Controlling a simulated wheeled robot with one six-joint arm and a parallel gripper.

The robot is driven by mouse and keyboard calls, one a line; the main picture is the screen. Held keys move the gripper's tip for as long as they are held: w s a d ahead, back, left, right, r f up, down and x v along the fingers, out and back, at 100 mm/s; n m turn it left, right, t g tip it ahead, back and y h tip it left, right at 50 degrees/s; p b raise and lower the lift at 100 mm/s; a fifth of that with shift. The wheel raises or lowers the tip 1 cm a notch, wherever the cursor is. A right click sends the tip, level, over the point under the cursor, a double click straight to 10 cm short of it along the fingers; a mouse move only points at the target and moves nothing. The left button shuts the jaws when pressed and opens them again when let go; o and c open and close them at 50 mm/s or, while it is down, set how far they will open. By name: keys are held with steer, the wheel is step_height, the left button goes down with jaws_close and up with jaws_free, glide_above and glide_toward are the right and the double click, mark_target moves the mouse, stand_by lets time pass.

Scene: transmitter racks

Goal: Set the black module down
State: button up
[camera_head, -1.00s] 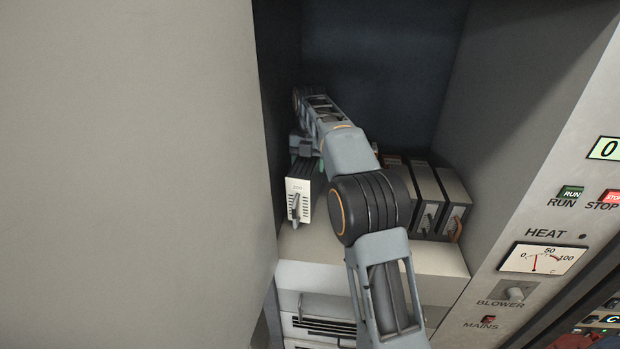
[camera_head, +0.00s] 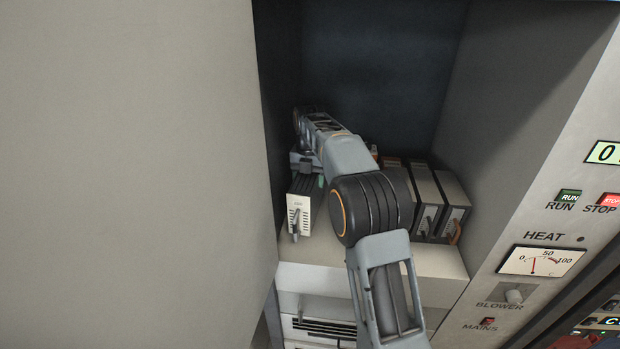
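The black module (camera_head: 304,185) has a dark body and a pale front plate with a lever on it. It is upright at the left side of the cabinet bay, just above or on the shelf; I cannot tell whether it touches. My gripper (camera_head: 307,174) comes down from above onto the module's body and appears shut on it. Its fingertips are small here and partly hidden by the module and my own wrist.
Several similar modules (camera_head: 427,192) stand on the right of the shelf (camera_head: 335,250), partly behind my arm. The bay's walls are close on both sides. A control panel with a HEAT meter (camera_head: 541,261) is at the right. Large grey panel (camera_head: 130,170) at the left.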

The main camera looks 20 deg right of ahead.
steer(key=o, duration=1.6)
steer(key=shift+f, duration=0.1)
steer(key=shift+f+b, duration=0.2)
steer(key=shift+b, duration=0.4)
